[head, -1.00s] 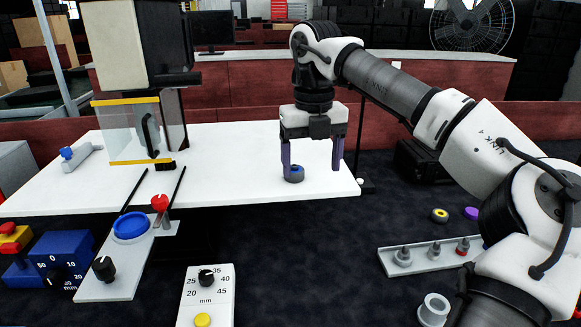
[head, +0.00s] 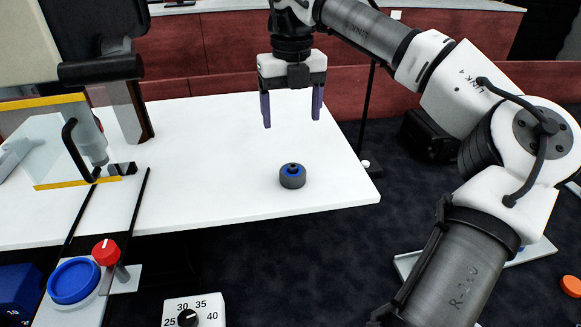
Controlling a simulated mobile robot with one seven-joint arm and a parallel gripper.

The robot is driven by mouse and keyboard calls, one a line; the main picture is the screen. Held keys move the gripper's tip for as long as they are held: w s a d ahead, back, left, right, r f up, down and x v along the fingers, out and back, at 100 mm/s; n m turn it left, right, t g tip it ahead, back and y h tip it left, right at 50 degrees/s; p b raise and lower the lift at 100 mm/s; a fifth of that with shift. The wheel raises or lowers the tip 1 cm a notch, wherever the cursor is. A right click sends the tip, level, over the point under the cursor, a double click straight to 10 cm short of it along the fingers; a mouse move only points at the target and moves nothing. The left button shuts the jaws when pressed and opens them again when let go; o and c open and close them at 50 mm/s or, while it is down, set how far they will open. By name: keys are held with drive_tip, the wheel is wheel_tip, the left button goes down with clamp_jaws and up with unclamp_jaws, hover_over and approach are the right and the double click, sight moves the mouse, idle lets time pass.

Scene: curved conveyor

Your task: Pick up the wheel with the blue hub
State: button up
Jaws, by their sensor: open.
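The wheel with the blue hub (head: 292,177) is a small dark grey wheel lying flat on the white table, near its front right corner. The blue hub shows on its top. My gripper (head: 291,122) is open and empty, with two purple fingers pointing down. In the head view it is above the wheel in the picture and apart from it, with bare table showing between them.
The white table (head: 215,135) is clear around the wheel. A machine with a clear guard (head: 55,150) stands at the left. A red knob (head: 106,252), a blue button (head: 73,281) and a numbered dial box (head: 196,308) are at the front left. A thin dark post (head: 368,105) stands beyond the right edge.

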hover_over(292, 164)
drive_tip(key=f, duration=0.4)
drive_tip(key=f+p, duration=0.1)
drive_tip(key=f, duration=0.1)
drive_tip(key=shift+w+f, duration=0.3)
drive_tip(key=shift+f, duration=0.1)
drive_tip(key=shift+s+f+p, duration=0.15)
drive_tip(key=shift+f+p, duration=0.15)
drive_tip(key=shift+f, duration=0.3)
drive_tip(key=f+p, duration=0.1)
drive_tip(key=f, duration=0.3)
drive_tip(key=shift+s+f, duration=0.15)
drive_tip(key=shift+s, duration=0.05)
drive_tip(key=shift+c, duration=0.4)
drive_tip(key=c, duration=1)
